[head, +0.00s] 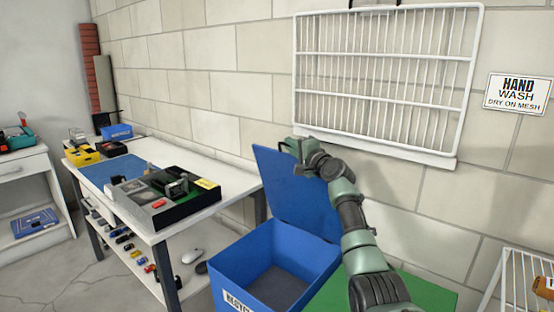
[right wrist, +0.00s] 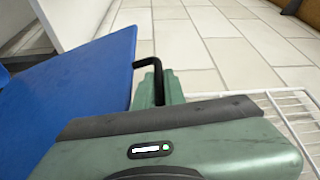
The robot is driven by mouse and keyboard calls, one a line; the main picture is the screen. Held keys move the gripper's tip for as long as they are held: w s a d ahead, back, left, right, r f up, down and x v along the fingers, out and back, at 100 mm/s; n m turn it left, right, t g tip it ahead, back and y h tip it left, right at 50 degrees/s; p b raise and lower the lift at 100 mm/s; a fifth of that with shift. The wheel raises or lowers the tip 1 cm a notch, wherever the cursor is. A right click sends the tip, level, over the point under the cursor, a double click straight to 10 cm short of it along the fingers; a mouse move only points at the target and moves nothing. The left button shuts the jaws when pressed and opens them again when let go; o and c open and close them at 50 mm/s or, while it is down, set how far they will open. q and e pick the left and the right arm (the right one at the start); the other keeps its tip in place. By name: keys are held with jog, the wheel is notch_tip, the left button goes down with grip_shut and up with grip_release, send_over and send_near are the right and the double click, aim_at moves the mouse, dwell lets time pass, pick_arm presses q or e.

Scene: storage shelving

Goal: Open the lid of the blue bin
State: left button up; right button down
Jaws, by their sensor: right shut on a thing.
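The blue bin (head: 312,262) stands on the floor at the bottom middle of the head view, with its inside exposed. Its blue lid (head: 290,195) is raised, standing steeply up at the back of the bin. The lid also fills the left of the right wrist view (right wrist: 75,95). My right gripper (head: 290,148) is at the lid's upper edge. In the right wrist view it is shut on the lid's black handle (right wrist: 146,66); the fingertips are partly hidden. My left gripper is not in view.
A white workbench (head: 215,175) with a lower shelf stands left of the bin. A green surface (head: 425,288) lies right of the bin. A white wire rack (head: 388,75) hangs on the wall behind. Another white rack (head: 520,270) is at the lower right.

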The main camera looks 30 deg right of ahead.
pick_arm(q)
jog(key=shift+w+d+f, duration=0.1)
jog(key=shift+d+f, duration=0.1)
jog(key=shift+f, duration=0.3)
pick_arm(e)
jog(key=shift+w+d+r+m, duration=0.15)
jog(key=shift+w+d, duration=0.05)
jog(key=shift+d, duration=0.35)
jog(key=shift+w+d+r+m, duration=0.1)
jog(key=shift+w+d+m, duration=0.15)
jog(key=shift+d, duration=0.35)
jog(key=shift+w+d+r+m, duration=0.1)
jog(key=shift+w+d+r, duration=0.1)
jog(key=shift+d, duration=0.35)
jog(key=c, duration=1.5)
grip_release()
